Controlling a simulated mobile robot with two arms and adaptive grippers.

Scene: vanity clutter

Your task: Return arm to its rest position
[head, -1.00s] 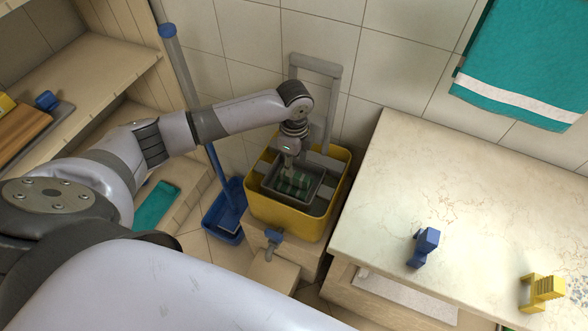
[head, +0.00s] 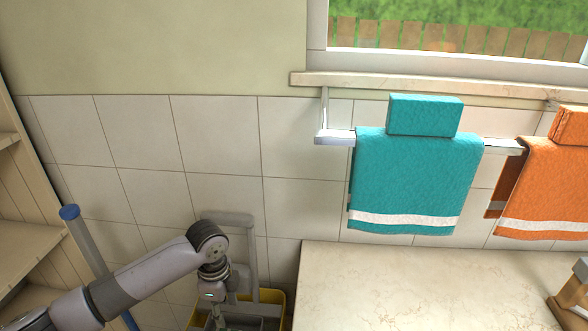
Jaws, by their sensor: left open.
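My left arm comes in from the lower left, with its elbow bent down near the wall. My left gripper (head: 230,297) points down over the yellow bucket (head: 279,313) at the bottom edge of the head view. Its jaws are open; the fingertips are small and hard to make out. The picture's lower edge cuts off most of the bucket, and what lies in it is hardly visible. My right arm and gripper are out of view.
A grey handle frame (head: 250,250) rises behind the gripper. A blue-capped pole (head: 85,240) leans left, by wooden shelving (head: 25,250). The marble counter (head: 400,280) lies right, below a teal towel (head: 412,185) and an orange towel (head: 550,180) on a rail.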

